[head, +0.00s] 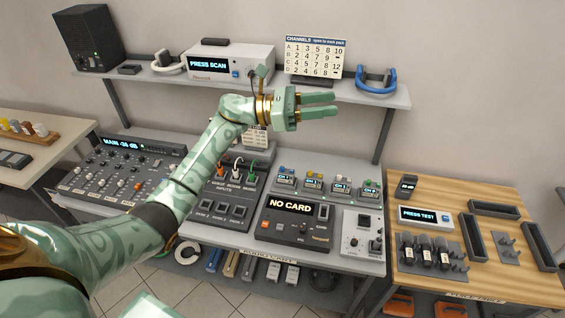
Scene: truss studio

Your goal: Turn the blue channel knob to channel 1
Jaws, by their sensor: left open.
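Several small packs with lit channel displays stand in a row at the back of the desk. The leftmost pack (285,180) has a blue knob (283,171) on top; its display seems to read CH and a digit too small to be sure of. My left gripper (335,104) is open and empty, with its fingers pointing right. In the picture it is above and right of the blue knob, in front of the shelf, and apart from the packs. My right gripper is not in view.
Packs with yellow, white and green knobs stand right of the blue one. A NO CARD recorder (290,222) is in front of them. The shelf (225,82) holds a PRESS SCAN box (230,64), a channels chart (314,57) and a blue headset (376,80). A mixer (115,180) is at left.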

